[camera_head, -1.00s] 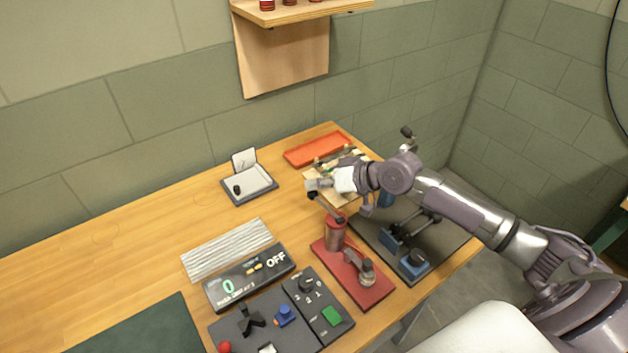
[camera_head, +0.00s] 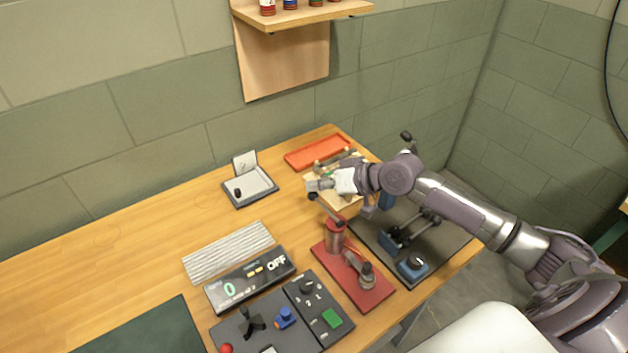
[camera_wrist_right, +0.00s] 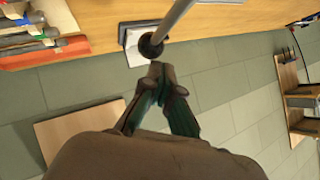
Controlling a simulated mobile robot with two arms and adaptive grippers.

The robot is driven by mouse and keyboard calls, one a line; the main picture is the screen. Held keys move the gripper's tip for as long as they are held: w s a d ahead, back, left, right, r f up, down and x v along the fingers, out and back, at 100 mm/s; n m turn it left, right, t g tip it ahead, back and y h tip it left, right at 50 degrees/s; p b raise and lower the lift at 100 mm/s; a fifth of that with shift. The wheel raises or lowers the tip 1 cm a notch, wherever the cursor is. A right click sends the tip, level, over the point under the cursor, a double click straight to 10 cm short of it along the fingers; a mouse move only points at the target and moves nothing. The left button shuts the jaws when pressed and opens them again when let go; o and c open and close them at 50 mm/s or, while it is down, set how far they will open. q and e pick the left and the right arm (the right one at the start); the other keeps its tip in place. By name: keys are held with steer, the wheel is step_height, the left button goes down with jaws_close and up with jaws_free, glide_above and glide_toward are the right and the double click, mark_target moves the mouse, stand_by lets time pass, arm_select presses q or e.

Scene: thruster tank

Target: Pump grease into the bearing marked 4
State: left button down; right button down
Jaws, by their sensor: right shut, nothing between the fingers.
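The red pump (camera_head: 335,236) stands on a red base plate (camera_head: 340,270). Its slanting lever ends in a black knob (camera_head: 312,197). My right gripper (camera_head: 316,186) is shut and empty, close above this knob. In the right wrist view, the fingertips (camera_wrist_right: 158,70) are together just short of the black knob (camera_wrist_right: 151,46) on a grey rod; I cannot tell whether they touch. A grey fitting (camera_head: 367,275) stands on the front of the red plate. No bearing marked 4 can be made out. My left gripper is not in view.
A selector panel (camera_head: 320,318) and a display (camera_head: 232,291) reading 0 and OFF lie left of the pump. Blue blocks with a shaft (camera_head: 412,267) stand on a dark mat to the right. An orange tray (camera_head: 318,150) lies behind. The left tabletop is mostly clear.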

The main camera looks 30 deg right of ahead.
steer(key=shift+s+d+r+p, duration=0.1)
steer(key=shift+s+r+p, duration=0.1)
steer(key=shift+r+p, duration=0.5)
steer(key=shift+s+a+r+p, duration=0.1)
steer(key=shift+s+r+p, duration=0.15)
steer(key=shift+r+p, duration=0.4)
steer(key=shift+s+d+r+p, duration=0.1)
steer(key=shift+s+r+p, duration=0.1)
steer(key=shift+r+p, duration=0.45)
steer(key=shift+r, duration=0.15)
steer(key=r+p, duration=0.2)
steer(key=s+r+p, duration=0.1)
steer(key=r+p, duration=0.1)
steer(key=shift+s+d+r+p, duration=0.1)
steer(key=shift+r+p, duration=0.25)
steer(key=shift+p, duration=0.05)
